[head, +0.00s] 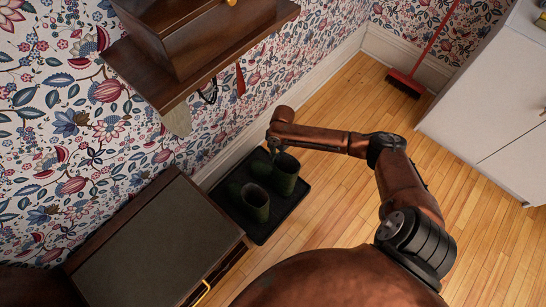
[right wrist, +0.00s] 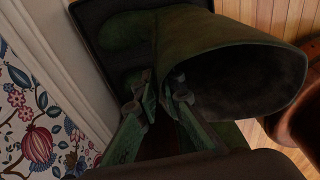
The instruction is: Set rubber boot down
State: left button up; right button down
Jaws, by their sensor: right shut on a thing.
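The dark green rubber boot (head: 287,174) stands roughly upright, over or on the black boot tray (head: 266,236), its open top facing up. My right gripper (head: 275,150) reaches it from above and is shut on the rim of its shaft. In the right wrist view the fingers (right wrist: 164,92) pinch the near edge of the boot (right wrist: 185,28), beside its wide dark opening. Another green boot (head: 256,204) stands on the tray, nearer and to the left. Whether the held boot's sole touches the tray is hidden. My left gripper is out of view.
A dark cabinet with a grey top (head: 140,250) stands left of the tray. A wooden wall shelf (head: 200,75) with hanging items overhangs from the upper left. A white cabinet (head: 490,115) and a red broom (head: 405,83) are at the right. Wooden floor between is clear.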

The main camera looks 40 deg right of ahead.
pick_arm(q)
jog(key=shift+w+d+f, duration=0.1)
pick_arm(e)
jog(key=shift+w, duration=0.1)
jog(key=shift+f, duration=0.1)
jog(key=c, duration=2)
grip_release()
jog(key=shift+c, duration=0.2)
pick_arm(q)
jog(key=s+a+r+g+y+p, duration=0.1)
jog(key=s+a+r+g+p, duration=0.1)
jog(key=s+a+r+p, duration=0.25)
pick_arm(e)
jog(key=r, duration=0.5)
jog(key=d+r+b, duration=0.1)
jog(key=r, duration=0.1)
jog(key=shift+r, duration=0.2)
pick_arm(q)
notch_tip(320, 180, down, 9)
jog(key=p, duration=0.1)
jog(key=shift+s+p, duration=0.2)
jog(key=shift+p, duration=0.2)
pick_arm(e)
jog(key=r, duration=0.4)
jog(key=shift+d+r, duration=0.3)
jog(key=shift+d, duration=0.05)
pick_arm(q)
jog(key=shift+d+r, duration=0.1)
